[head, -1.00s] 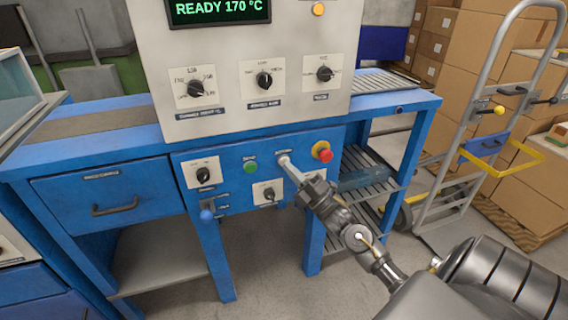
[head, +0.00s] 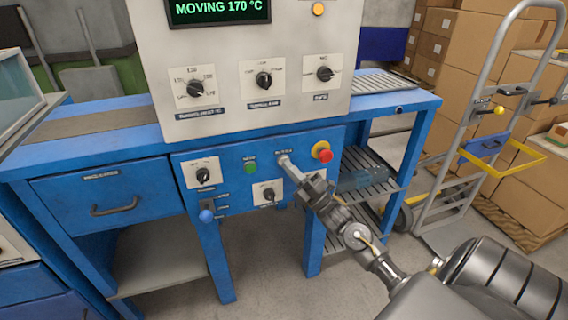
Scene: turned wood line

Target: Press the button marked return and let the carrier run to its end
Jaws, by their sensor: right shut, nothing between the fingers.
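My right gripper (head: 284,160) is shut and empty, its tip at the blue front panel (head: 228,160), just under a small label. The button under that label is hidden behind the tip. I cannot tell whether the tip touches it, and the label is too blurred to read. A green button (head: 250,167) and a red button on a yellow base (head: 325,155) sit to either side, clear of the gripper. The display (head: 219,10) on the white housing reads MOVING 170 °C. No carrier can be made out. My left gripper is not in view.
Dials (head: 264,80) line the white housing, and a blue-knobbed lever (head: 206,215) is low on the panel. A drawer (head: 110,200) is at left. A hand truck (head: 470,160) and stacked boxes (head: 470,60) stand at right, with open floor before them.

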